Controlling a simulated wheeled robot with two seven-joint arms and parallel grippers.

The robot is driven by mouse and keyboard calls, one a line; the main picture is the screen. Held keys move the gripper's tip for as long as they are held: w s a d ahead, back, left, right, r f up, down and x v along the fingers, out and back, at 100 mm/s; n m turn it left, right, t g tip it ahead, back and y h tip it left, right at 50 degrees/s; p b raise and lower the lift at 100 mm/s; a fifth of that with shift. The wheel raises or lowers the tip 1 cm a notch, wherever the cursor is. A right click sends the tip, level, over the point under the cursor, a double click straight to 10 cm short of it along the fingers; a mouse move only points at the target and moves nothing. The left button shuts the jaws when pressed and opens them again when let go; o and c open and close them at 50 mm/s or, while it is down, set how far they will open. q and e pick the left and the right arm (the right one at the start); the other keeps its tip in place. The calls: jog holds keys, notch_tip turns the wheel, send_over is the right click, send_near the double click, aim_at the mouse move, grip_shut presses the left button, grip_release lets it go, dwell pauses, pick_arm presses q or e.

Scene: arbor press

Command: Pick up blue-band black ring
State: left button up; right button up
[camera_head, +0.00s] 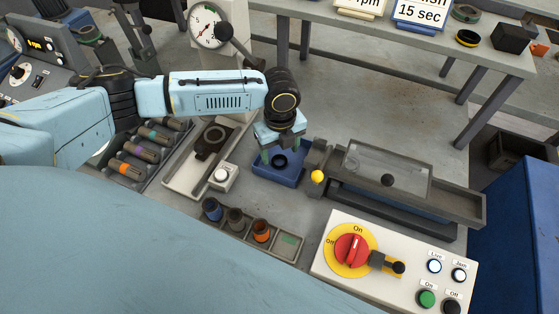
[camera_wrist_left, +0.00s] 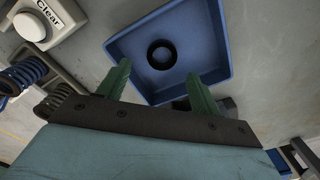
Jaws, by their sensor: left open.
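A black ring (camera_wrist_left: 162,54) lies flat in a shallow blue tray (camera_wrist_left: 121,46), seen in the left wrist view; no blue band can be made out on it. In the head view the ring (camera_head: 279,161) shows small and dark in the blue tray (camera_head: 266,175). My left gripper (camera_head: 279,152) points down over this tray. In the left wrist view its two green fingers (camera_wrist_left: 158,74) are apart, with the ring a little beyond and between their tips. Nothing is between the fingers. My right gripper is not in view.
A grey fixture with a yellow knob (camera_head: 317,177) stands close right of the tray. A white Clear button box (camera_head: 223,177) is to its left. Springs stand in a divided tray (camera_head: 289,244) in front. A control panel (camera_head: 329,265) is at front right. A yellow-band ring (camera_head: 467,38) lies on the back table.

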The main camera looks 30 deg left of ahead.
aim_at(279, 163)
pick_arm(q)
jog(key=f, duration=0.4)
jog(key=shift+w+a, duration=0.25)
jog(key=c, duration=1.1)
